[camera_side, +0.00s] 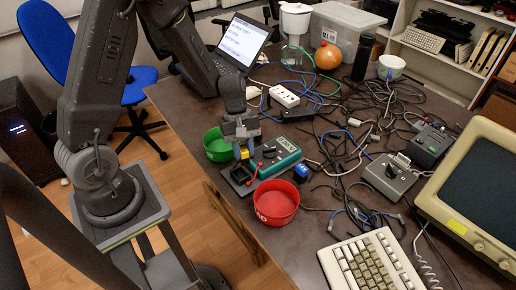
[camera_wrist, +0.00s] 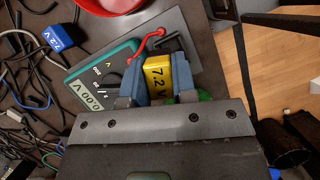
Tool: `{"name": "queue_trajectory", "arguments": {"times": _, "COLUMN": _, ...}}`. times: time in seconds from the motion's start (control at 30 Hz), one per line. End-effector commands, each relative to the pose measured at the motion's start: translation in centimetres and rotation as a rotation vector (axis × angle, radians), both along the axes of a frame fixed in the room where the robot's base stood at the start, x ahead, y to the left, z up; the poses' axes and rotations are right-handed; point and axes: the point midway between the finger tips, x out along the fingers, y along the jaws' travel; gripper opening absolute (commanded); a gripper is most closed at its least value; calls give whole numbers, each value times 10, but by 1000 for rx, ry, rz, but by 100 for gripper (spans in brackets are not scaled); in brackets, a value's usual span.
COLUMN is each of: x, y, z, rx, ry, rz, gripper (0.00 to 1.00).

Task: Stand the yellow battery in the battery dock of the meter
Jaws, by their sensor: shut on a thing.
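My gripper (camera_side: 241,137) is shut on the yellow battery (camera_side: 244,154), above the near left end of the meter's base. A dark dock-like block (camera_wrist: 168,46) with red leads is beside the meter, close to the battery. The gripper and battery partly hide this area, so I cannot tell whether the battery touches the dock.
A red bowl (camera_side: 277,203) stands right of the plate and a green bowl (camera_side: 217,146) stands behind it, close to my gripper. Tangled cables (camera_side: 352,130) cover the table's middle. A keyboard (camera_side: 372,263) lies in front.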

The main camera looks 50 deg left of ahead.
Motion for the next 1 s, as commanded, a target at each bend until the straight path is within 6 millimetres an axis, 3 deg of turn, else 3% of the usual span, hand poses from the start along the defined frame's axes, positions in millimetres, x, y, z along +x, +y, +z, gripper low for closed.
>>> {"name": "queue_trajectory", "arguments": {"times": 0.1, "x": -7, "y": 6, "z": 0, "rx": 0, "ry": 0, "rz": 186, "gripper": 0}}
{"name": "queue_trajectory", "arguments": {"times": 0.27, "x": -10, "y": 9, "z": -2, "rx": -1, "ry": -1, "rz": 290, "gripper": 0}}
{"name": "queue_trajectory", "arguments": {"times": 1.0, "x": -10, "y": 9, "z": -45, "rx": -1, "ry": -1, "rz": 299, "gripper": 0}}
